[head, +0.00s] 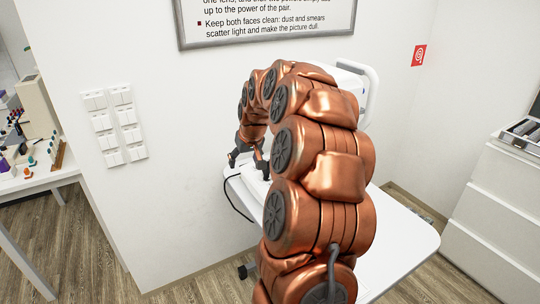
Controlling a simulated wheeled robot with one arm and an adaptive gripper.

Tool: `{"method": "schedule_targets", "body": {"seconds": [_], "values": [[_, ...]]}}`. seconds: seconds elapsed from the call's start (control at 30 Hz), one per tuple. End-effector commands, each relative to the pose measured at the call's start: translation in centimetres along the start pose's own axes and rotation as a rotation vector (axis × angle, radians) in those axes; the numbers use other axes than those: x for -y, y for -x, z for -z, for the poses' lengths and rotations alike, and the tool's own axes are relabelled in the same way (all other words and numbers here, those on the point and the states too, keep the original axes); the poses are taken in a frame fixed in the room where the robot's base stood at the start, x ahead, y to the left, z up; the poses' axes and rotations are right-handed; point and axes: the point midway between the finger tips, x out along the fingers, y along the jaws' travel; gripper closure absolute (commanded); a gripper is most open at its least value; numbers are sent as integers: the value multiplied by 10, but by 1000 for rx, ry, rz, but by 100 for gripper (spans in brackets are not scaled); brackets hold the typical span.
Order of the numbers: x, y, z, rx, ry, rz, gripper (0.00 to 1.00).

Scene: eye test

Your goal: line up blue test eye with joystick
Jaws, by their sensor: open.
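My gripper (247,162) is at the end of my copper arm, pointing down over the left end of a white table (405,235). Its dark fingers are apart, and I see nothing held between them. A white device (372,90) stands on the table, mostly hidden behind my arm. I cannot make out the blue test eye. The joystick cannot be told apart either; the area around the fingertips is small and partly covered by my arm.
A white wall with switches (115,125) and a framed text sign (265,20) is behind. A side table (40,180) with small items stands at left. A white drawer cabinet (495,200) stands at right. A dark cable (232,205) hangs at the table's left edge.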

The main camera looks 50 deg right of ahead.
Motion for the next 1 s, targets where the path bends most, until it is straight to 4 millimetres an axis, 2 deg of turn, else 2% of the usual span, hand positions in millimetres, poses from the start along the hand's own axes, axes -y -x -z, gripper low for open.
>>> {"method": "schedule_targets", "body": {"seconds": [0.03, 0.1, 0.2, 0.3, 0.43, 0.67, 1.0], "values": [[-22, -11, 5, -14, -24, -16, 29], [-48, -18, 12, -37, -48, -38, 29], [-77, -24, 19, -62, -74, -65, 29], [-95, -30, 21, -73, -89, -81, 29], [-105, -32, 23, -80, -97, -91, 29], [-106, -43, 25, -83, -96, -91, 29], [-109, -84, 28, -80, -96, -90, 29]]}}
